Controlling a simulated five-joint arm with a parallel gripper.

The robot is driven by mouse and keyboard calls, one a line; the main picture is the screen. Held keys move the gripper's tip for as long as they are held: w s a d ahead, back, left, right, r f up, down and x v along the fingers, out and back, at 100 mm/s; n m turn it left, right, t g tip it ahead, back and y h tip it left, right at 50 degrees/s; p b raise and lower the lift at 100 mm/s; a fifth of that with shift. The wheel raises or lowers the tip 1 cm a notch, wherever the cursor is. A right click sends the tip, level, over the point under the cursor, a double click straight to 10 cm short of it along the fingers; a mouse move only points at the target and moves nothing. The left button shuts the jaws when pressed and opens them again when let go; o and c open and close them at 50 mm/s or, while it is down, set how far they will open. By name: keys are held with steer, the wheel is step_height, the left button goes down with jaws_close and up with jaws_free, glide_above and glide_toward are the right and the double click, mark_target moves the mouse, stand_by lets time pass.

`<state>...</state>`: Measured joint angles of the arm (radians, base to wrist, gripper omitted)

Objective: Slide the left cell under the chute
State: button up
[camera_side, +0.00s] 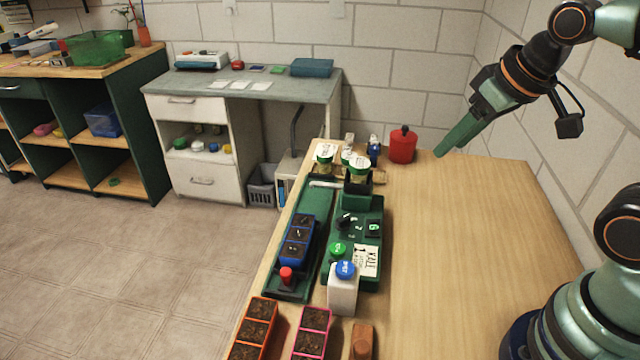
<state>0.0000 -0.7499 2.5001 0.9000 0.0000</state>
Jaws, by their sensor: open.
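A blue seedling rack (297,243) with a row of soil-filled cells sits in a long green channel (281,291), left of the green dispenser body (371,208). A red knob (286,274) stands at the near end of the channel, just in front of the rack. My gripper (441,152) is up at the right, angled down and left, empty and well apart from the rack. Its fingers overlap in this view.
Orange (256,324) and pink (312,335) racks and a brown block (361,342) lie in front. A red canister (402,147) stands behind. The table's right side is clear.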

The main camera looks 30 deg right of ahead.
steer(key=shift+w+a, duration=0.1)
steer(key=shift+c, duration=0.8)
steer(key=g, duration=0.6)
glide_above(286, 271)
step_height(286, 271, down, 10)
step_height(286, 271, down, 12)
steer(key=shift+r, duration=0.25)
jaws_close()
